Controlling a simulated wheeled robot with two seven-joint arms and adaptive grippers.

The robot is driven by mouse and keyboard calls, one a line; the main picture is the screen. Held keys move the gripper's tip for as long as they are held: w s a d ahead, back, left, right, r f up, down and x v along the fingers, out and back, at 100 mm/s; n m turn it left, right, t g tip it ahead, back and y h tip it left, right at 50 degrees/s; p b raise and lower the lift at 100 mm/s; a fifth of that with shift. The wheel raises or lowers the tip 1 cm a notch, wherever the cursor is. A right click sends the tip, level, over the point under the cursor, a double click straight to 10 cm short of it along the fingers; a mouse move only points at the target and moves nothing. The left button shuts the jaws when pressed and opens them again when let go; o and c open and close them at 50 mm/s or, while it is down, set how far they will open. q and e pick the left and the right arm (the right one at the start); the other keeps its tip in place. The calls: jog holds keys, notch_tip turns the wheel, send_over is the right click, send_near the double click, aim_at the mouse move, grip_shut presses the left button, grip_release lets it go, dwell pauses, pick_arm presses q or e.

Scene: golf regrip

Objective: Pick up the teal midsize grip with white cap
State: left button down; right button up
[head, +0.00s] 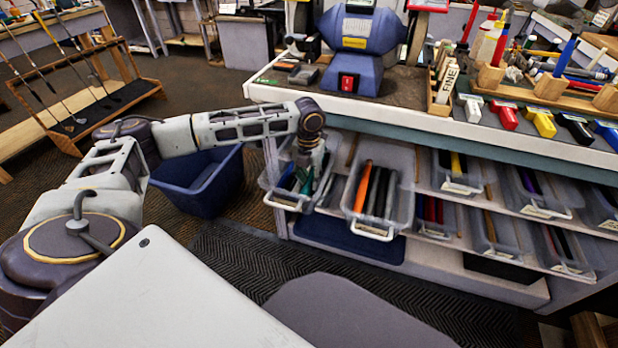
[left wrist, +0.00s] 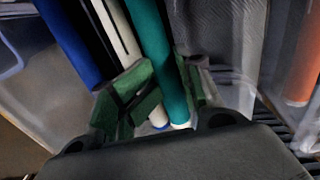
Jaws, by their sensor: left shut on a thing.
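The teal grip (left wrist: 152,38) runs down through the left wrist view, and its white cap (left wrist: 181,126) shows at the near end. My left gripper (left wrist: 168,88) has its green-padded fingers on either side of the teal grip and is shut on it. In the head view my left gripper (head: 309,165) reaches down into the leftmost clear bin (head: 268,182) on the shelf under the bench. The grip appears still inside the bin among others. My right gripper is not in view.
A blue grip (left wrist: 70,42) and a white-and-black grip (left wrist: 116,30) lie left of the teal one. A neighbouring bin holds an orange grip (head: 363,187) and dark ones. The bench edge (head: 440,134) overhangs the bins. A blue tub (head: 205,185) stands at left.

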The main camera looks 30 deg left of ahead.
pick_arm(q)
notch_tip(320, 180, up, 9)
jog(key=p, duration=0.2)
jog(key=shift+f+p, duration=0.1)
jog(key=shift+p, duration=0.2)
jog(key=shift+r, duration=0.25)
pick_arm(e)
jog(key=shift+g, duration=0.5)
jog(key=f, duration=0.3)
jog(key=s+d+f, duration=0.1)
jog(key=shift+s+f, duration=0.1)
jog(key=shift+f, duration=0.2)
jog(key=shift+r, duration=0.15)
pick_arm(q)
jog(key=shift+r, duration=0.15)
